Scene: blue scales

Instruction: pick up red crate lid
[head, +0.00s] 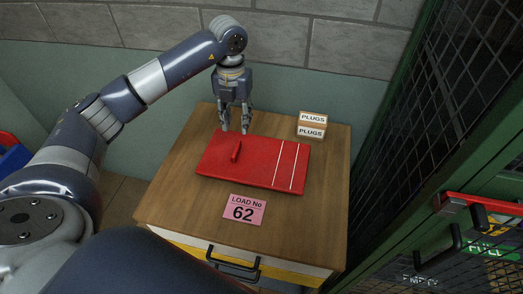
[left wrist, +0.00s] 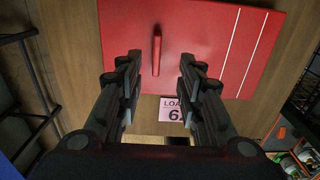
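The red crate lid (head: 262,163) lies flat on the wooden top of a cabinet. It has a raised red handle (head: 236,151) near its left end and two white stripes near its right end. My left gripper (head: 236,131) points down over the lid's far edge, just behind the handle. It is open, with nothing between the fingers. In the left wrist view the lid (left wrist: 205,40) fills the upper middle, and the handle (left wrist: 156,52) shows between and beyond the fingertips (left wrist: 156,75). The gap from fingertips to lid is hard to judge. My right gripper is not in view.
Two small boxes marked PLUGS (head: 312,124) are stacked behind the lid's right side. A pink LOAD No 62 card (head: 244,209) lies in front. The wooden top (head: 180,205) is otherwise clear. A wall stands behind; a dark mesh panel (head: 440,110) stands at right.

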